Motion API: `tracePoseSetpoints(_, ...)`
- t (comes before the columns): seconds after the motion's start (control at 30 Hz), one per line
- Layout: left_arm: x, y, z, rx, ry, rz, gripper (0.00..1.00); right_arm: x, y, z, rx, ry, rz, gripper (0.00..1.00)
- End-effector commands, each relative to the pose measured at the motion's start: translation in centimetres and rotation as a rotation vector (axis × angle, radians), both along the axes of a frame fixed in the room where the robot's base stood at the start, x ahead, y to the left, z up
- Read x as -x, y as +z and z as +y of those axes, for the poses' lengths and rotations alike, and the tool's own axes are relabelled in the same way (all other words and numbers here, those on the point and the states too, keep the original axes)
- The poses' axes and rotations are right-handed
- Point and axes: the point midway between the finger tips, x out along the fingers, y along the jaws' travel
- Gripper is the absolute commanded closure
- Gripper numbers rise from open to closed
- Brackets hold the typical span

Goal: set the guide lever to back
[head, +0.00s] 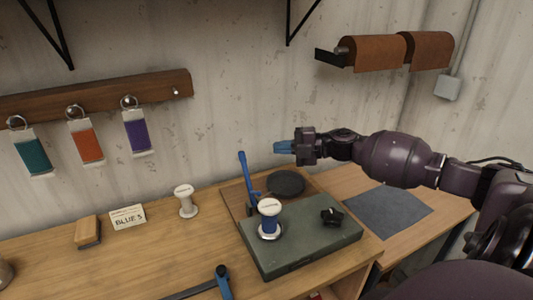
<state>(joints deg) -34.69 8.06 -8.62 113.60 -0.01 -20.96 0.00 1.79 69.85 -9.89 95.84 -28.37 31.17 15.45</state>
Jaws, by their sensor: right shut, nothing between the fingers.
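The guide lever (246,178) is a thin blue arm that stands up at the back left of a grey-green machine (305,245). Its top leans slightly left. My right gripper (281,147) has blue fingertips and is shut and empty. It hovers in the air to the right of the lever's top, apart from it in the picture, above a dark round disc (287,183). My left gripper is not in view.
A blue spool (269,218) and a black knob (332,216) sit on the machine. A white spool (186,203), a card reading BLUE 5 (128,217) and a brush-like block (88,230) stand left. A blue-and-black tool (222,284) lies at the front. A grey mat (388,212) lies right.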

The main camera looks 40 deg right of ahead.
Motion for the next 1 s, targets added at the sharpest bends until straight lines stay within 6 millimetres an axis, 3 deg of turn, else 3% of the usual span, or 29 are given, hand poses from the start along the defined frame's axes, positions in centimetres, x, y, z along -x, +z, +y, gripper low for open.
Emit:
tracePoseSetpoints(0.3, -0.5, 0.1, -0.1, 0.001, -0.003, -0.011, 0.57, 1.9, 1.0, -1.9, -0.001, 0.0, 0.001, 1.0)
tracePoseSetpoints(1.0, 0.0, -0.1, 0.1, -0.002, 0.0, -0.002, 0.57, 2.1, 1.1, -2.0, 0.0, 0.001, 0.0, 1.0)
